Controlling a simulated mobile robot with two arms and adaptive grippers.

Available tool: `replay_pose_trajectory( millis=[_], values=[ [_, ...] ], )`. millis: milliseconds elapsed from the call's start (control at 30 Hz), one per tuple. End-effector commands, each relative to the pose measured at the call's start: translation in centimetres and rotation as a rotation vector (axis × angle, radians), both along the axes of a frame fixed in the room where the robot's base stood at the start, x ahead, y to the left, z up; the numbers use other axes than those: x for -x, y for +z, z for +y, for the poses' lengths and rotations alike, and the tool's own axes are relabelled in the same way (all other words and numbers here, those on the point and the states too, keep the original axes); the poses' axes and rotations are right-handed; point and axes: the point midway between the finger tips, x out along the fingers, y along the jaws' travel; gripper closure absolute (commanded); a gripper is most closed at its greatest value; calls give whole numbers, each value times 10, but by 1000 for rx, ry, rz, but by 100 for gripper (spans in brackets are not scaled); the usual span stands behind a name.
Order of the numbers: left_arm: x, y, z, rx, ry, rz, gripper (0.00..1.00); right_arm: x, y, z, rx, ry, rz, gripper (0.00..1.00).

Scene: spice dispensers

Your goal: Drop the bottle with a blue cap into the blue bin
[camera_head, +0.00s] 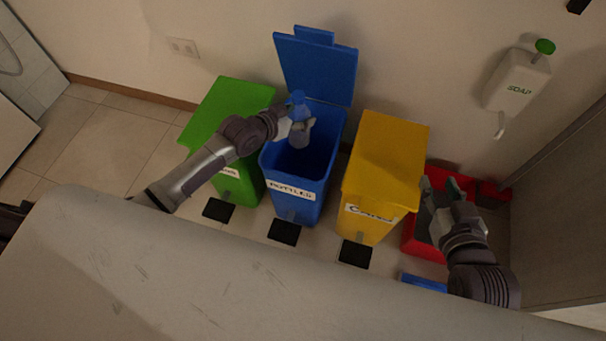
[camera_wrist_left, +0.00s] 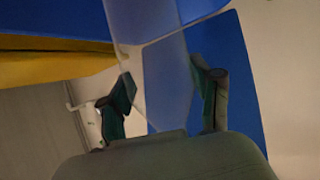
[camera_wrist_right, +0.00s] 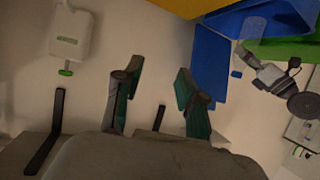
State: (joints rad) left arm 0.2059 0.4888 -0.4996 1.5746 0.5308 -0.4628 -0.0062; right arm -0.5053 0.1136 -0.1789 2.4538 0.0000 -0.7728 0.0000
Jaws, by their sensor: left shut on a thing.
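The bottle with a blue cap (camera_head: 299,134) is translucent blue and roughly upright over the opening of the blue bin (camera_head: 315,195). The blue bin's lid (camera_head: 315,68) stands open against the wall, and its front label reads "BOTTLES". My left gripper (camera_head: 301,124) is shut on the bottle; in the left wrist view the bottle (camera_wrist_left: 160,70) lies between the fingers (camera_wrist_left: 165,95). The bottle's lower part is at the bin's mouth; its exact depth is unclear. My right gripper (camera_head: 448,188) is open and empty near the red bin; its fingers stand apart in the right wrist view (camera_wrist_right: 157,90).
A closed green bin (camera_head: 225,115) stands left of the blue bin. A closed yellow bin (camera_head: 385,160) stands on its right. A red container (camera_head: 425,240) is further right. A soap dispenser (camera_head: 517,80) hangs on the wall. A pale surface (camera_head: 200,280) fills the foreground.

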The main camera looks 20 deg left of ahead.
Motion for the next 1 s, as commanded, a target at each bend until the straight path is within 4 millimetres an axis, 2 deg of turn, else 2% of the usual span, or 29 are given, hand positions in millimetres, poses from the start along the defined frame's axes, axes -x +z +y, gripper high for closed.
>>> replay_pose_trajectory(
  millis=[200, 500, 767, 1000],
  values=[
    [0, -9, 0, 0, 0, 0, 71, -14, 27, 8, -44, 12, -180, 60],
    [0, -20, 0, 0, 0, 0, 71, -23, 70, 17, -106, 27, -426, 60],
    [0, -29, 0, 0, 0, 0, 71, -19, 110, 22, -167, 41, -659, 60],
    [0, -38, 0, 0, 0, 0, 71, -6, 144, 24, -226, 52, -871, 60]
  ],
)
